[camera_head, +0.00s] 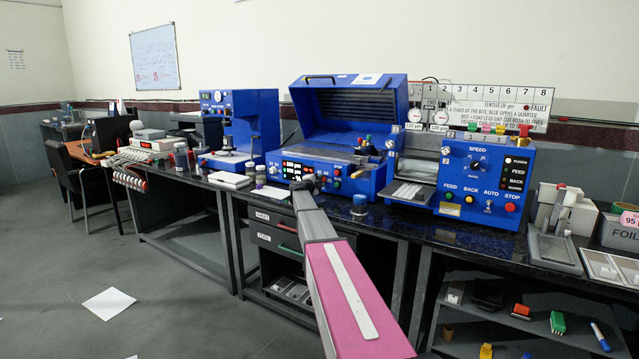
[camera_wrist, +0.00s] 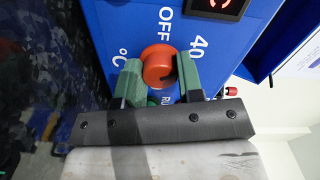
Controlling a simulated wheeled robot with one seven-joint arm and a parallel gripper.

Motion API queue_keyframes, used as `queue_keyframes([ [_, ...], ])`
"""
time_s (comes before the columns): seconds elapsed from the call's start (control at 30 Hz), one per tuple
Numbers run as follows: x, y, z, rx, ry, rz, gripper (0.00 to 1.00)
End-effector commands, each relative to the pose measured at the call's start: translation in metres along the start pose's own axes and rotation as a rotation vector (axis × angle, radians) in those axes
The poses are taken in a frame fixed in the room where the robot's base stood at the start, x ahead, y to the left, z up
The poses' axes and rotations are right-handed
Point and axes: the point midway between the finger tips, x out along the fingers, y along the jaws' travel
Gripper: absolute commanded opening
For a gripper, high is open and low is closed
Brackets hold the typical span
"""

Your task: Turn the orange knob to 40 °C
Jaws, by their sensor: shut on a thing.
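The orange knob (camera_wrist: 157,62) sits on the blue front panel (camera_wrist: 110,25) in the wrist view. My gripper (camera_wrist: 160,75) has one green-grey finger on each side of it and is shut on it. The label "OFF" is printed just above the knob, "40" to its upper right and "°C" to its left. Other lettering below is partly covered by my gripper. I cannot tell which mark the knob points to. In the head view my arm reaches to the open-lidded blue machine (camera_head: 350,110), and the knob cannot be made out there.
A dark display with red digits (camera_wrist: 218,8) is at the top of the wrist view. A small red button (camera_wrist: 231,91) lies right of my gripper.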

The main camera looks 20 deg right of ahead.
Motion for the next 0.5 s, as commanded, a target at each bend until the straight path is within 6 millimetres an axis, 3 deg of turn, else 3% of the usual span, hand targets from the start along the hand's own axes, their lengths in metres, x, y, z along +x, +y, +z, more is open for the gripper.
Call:
queue_keyframes([
  [0.5, -0.0004, 0.0005, 0.0008, -0.051, -0.001, 0.001, 0.11],
])
